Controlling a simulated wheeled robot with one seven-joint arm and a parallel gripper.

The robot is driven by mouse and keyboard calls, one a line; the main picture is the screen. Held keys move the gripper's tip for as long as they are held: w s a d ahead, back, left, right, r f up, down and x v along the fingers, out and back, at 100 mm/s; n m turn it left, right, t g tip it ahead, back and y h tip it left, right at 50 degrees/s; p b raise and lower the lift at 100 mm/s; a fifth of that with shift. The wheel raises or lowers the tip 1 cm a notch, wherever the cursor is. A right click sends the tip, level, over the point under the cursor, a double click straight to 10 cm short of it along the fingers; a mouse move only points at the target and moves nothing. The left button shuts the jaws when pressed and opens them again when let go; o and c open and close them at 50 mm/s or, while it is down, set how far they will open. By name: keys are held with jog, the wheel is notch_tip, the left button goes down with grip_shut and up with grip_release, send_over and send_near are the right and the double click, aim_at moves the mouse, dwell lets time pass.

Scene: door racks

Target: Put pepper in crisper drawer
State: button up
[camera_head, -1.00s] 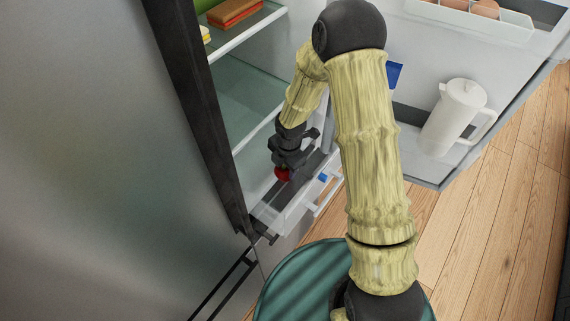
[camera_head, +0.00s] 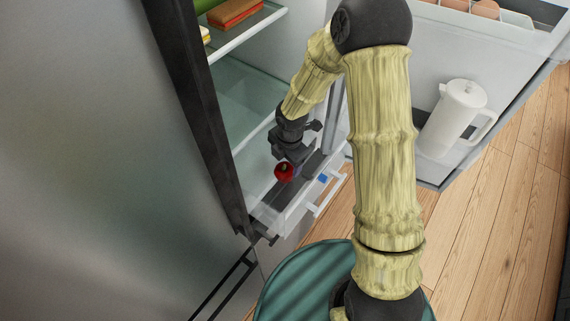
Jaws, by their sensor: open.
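A red pepper (camera_head: 284,172) is at the crisper drawer, just below my gripper. The crisper drawer (camera_head: 297,212) is pulled out at the bottom of the fridge, with a white handle bar along its front. My gripper (camera_head: 287,162) points down over the drawer and is open, with its fingers close to the pepper. I cannot tell whether the pepper touches a finger or rests on the drawer floor. My arm hides part of the fridge interior behind it.
The fridge door stands open at right, holding a white pitcher (camera_head: 457,117) and an egg tray (camera_head: 488,20). A glass shelf (camera_head: 243,35) is above the drawer. A small blue item (camera_head: 323,178) shows by the drawer front. Wooden floor (camera_head: 482,225) lies at right.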

aim_at(288, 170)
notch_tip(288, 170, up, 8)
jog(key=shift+s+d+r, duration=0.15)
jog(key=shift+s+d, duration=0.15)
dwell(0.6)
jog(key=s+d+r+m, duration=0.4)
jog(key=s+d+m, duration=0.2)
jog(key=m, duration=0.7)
jog(key=s+d+r+m+t, duration=0.1)
jog(key=s+d+r+m, duration=0.3)
jog(key=m, duration=0.9)
jog(key=s+d, duration=0.1)
jog(key=d, duration=0.2)
jog(key=shift+s+t+h, duration=0.3)
jog(key=shift+s+h, duration=0.05)
jog(key=shift+h, duration=0.05)
jog(key=shift+d, duration=0.1)
